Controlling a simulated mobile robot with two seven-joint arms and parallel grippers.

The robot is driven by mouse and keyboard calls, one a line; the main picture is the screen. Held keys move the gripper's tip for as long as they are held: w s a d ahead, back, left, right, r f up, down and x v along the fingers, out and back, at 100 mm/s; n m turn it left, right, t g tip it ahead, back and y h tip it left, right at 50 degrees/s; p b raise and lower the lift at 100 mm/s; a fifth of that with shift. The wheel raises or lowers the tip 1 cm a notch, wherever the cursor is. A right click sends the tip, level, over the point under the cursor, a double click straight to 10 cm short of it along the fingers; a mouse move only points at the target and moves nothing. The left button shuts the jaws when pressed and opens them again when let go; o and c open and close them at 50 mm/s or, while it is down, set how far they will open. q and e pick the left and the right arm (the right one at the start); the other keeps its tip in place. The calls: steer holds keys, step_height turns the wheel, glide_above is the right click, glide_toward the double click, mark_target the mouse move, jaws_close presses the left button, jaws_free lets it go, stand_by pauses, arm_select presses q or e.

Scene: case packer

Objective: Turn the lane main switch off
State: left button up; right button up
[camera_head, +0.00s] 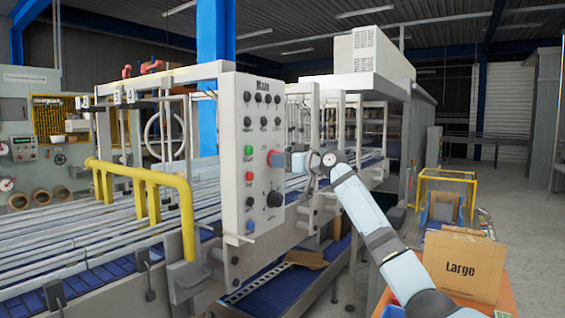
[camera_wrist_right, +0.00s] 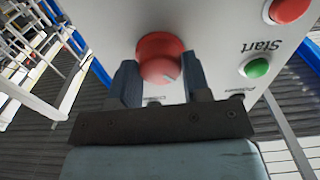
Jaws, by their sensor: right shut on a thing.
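A light grey control panel (camera_head: 233,120) headed "Main" stands upright in the middle of the head view. A red round knob (camera_head: 272,158) sits on its right side, above a black rotary knob (camera_head: 274,198). My right gripper (camera_head: 279,160) reaches the panel from the right and is shut on the red knob. In the right wrist view, the red knob (camera_wrist_right: 159,50) shows a small pointer mark on its face, and the dark fingers of the right gripper (camera_wrist_right: 160,74) clasp its two sides. A label under the knob is partly hidden. My left gripper is not in view.
A green Start button (camera_wrist_right: 257,68) and a red button (camera_wrist_right: 288,10) sit close to the gripper. A yellow guard rail (camera_head: 150,175) and conveyor lanes lie left of the panel. A "Large" carton (camera_head: 463,268) stands at the right, with open floor behind it.

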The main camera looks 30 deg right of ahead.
stand_by(0.3)
steer(key=o, duration=0.9)
steer(key=shift+s, duration=0.1)
steer(key=b+v, duration=0.2)
steer(key=v, duration=1.1)
steer(key=shift+s+d+f+b, duration=0.1)
steer(key=shift+s+d+b, duration=0.05)
steer(key=shift+s+b, duration=0.2)
steer(key=shift+w, duration=0.1)
